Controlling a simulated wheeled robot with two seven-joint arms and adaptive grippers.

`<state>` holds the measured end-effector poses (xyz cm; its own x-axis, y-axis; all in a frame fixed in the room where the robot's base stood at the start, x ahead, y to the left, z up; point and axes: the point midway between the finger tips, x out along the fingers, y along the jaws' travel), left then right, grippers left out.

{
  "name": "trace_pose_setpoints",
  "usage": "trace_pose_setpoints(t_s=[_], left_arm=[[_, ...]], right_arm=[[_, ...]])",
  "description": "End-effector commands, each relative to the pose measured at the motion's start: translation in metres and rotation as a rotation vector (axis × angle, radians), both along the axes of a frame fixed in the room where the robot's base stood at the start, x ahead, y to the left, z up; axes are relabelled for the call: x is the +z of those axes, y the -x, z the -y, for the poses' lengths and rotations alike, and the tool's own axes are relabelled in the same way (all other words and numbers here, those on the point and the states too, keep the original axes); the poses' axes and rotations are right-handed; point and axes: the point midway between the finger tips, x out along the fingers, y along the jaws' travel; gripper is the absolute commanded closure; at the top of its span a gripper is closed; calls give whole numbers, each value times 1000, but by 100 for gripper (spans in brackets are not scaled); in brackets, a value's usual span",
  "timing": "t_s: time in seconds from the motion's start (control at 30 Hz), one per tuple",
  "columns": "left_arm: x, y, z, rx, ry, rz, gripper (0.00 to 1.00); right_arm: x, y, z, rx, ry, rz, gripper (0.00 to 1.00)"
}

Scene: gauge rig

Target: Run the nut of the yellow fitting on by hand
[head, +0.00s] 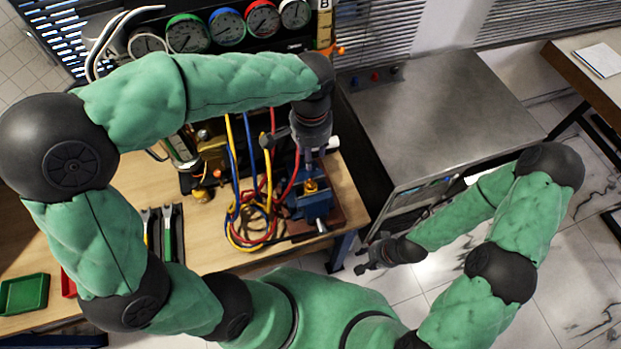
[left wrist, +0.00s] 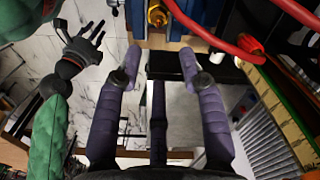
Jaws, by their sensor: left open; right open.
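The yellow fitting (head: 311,186) is a small brass-yellow piece at the blue vise (head: 316,206) on the bench's right end. It also shows at the top of the left wrist view (left wrist: 157,13), against the vise's blue body (left wrist: 204,10). My left gripper (head: 309,160) hangs just above the fitting. In the left wrist view its two purple fingers (left wrist: 161,55) are spread and empty, with the fitting beyond their tips and apart from them. My right gripper (head: 368,262) is open and empty, low off the bench's right side. The nut cannot be told apart from the fitting.
Red, yellow and blue hoses (head: 247,215) loop beside the vise. Dial gauges (head: 228,28) line the back. A metal cabinet (head: 440,110) stands right of the bench, with open floor in front.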

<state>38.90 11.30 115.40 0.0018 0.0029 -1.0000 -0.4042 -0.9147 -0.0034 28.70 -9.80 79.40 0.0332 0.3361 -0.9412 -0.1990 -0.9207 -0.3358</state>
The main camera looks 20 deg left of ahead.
Motion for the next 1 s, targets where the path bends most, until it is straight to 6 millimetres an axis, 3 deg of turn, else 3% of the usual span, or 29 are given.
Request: trace_pose_setpoints(t_s=[0.03,0.1,0.33,0.57,1.0], left_arm=[[-9,-1,0,89,2,4,60],[-10,0,1,218,3,3,60],[-9,2,0,495,4,0,60],[-17,3,0,544,2,-3,60],[-91,3,0,542,2,-4,60]], right_arm=[[-18,0,0,0,0,0,60],[-29,0,0,0,0,0,60],[-48,0,0,0,0,0,60],[-51,0,0,0,0,1,60],[-70,0,0,0,0,1,60]])
